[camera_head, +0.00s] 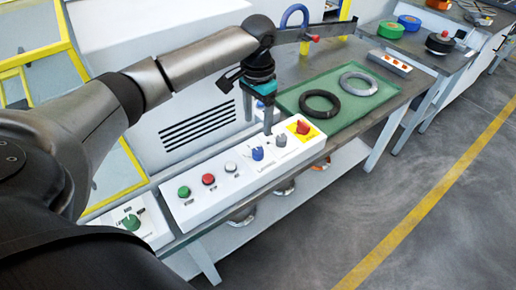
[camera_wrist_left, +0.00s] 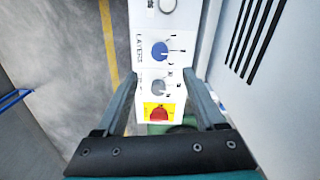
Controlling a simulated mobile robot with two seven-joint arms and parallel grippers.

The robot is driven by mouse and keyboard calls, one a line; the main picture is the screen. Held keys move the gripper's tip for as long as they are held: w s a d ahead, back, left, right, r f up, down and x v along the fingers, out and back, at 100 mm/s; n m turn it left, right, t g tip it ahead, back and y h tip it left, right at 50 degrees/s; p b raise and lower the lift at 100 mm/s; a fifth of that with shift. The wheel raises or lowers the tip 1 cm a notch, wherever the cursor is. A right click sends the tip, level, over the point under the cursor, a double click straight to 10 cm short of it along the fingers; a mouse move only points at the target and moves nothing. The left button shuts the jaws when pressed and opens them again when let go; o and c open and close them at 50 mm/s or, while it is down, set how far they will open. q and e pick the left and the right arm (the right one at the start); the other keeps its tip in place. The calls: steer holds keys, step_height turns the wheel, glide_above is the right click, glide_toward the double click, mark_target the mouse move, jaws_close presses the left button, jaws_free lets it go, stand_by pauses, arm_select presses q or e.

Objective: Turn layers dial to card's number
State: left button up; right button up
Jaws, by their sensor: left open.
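The white control panel (camera_head: 232,178) carries a row of buttons and dials. In the left wrist view the blue dial (camera_wrist_left: 160,50) has the lettering LAYERS and small numbers beside it; it also shows in the head view (camera_head: 257,153). Which number it points at is too small to tell. A grey dial (camera_wrist_left: 159,87) sits beside it. My left gripper (camera_head: 258,127) is open, its fingers pointing down above the blue and grey dials. I cannot make out a numbered card. My right gripper is not in view.
A red knob on a yellow plate (camera_head: 302,127) is at the panel's far end. Green (camera_head: 184,191), red (camera_head: 208,179) and white (camera_head: 231,167) buttons are at the near end. A black ring (camera_head: 320,104) and a grey ring (camera_head: 358,83) lie on a green mat (camera_head: 338,121).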

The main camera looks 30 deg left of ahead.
mark_target(258, 151)
arm_select(q)
step_height(258, 151, down, 11)
steer(key=shift+r+b, duration=0.15)
steer(key=shift+b, duration=0.95)
jaws_close()
